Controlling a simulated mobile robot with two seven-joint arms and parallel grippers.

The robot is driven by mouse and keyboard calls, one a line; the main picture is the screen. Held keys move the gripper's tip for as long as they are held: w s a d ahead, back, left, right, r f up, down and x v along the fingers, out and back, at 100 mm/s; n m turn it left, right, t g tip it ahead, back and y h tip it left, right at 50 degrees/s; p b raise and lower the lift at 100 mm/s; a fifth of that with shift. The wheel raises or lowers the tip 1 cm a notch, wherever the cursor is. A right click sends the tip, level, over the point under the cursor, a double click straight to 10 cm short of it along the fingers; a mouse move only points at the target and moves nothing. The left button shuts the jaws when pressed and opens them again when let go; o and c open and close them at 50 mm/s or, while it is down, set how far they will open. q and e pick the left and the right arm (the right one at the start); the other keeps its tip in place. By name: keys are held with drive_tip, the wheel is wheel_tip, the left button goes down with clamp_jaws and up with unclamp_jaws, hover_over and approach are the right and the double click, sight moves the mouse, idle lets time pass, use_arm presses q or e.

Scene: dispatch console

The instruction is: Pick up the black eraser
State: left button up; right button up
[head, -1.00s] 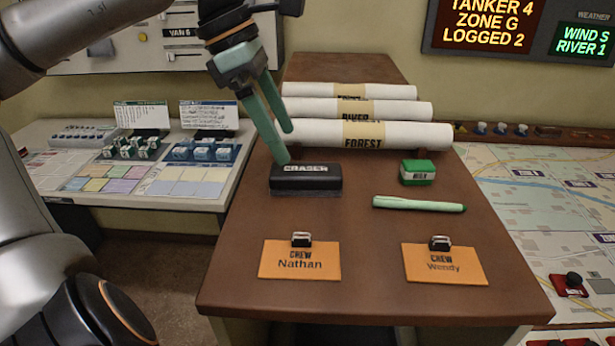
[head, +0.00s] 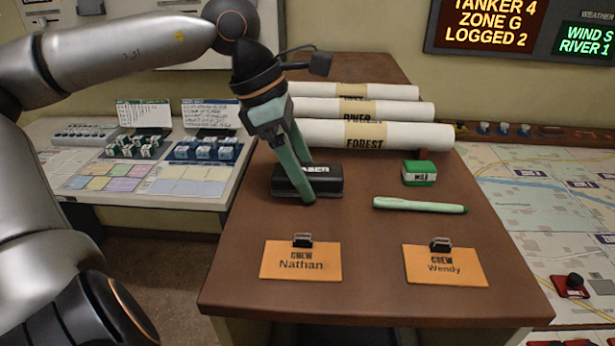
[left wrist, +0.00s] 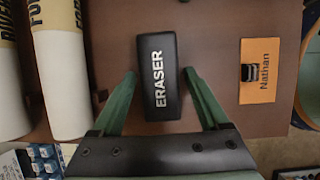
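The black eraser (head: 326,180), marked ERASER in white, lies on the brown desk (head: 360,230) at its left side, in front of the paper rolls. In the left wrist view the eraser (left wrist: 158,78) sits between the fingers of my left gripper (left wrist: 160,75), with a gap on each side. My left gripper (head: 306,182) is open. In the head view one finger is in front of the eraser and the other behind it, hiding part of its label. My right gripper is not in view.
Paper rolls (head: 405,136) lie just behind the eraser. A small green-and-white block (head: 419,173) and a light green marker (head: 420,205) lie to the right. Orange crew cards for Nathan (head: 300,262) and Wendy (head: 445,266) lie nearer the front edge. The desk's middle is clear.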

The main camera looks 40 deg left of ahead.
use_arm(q)
clamp_jaws()
idle(0.4)
wheel_tip(320, 180, up, 28)
drive_tip(key=p, duration=0.4)
idle(0.4)
drive_tip(key=shift+c, duration=1.8)
unclamp_jaws()
drive_tip(key=c, duration=0.6)
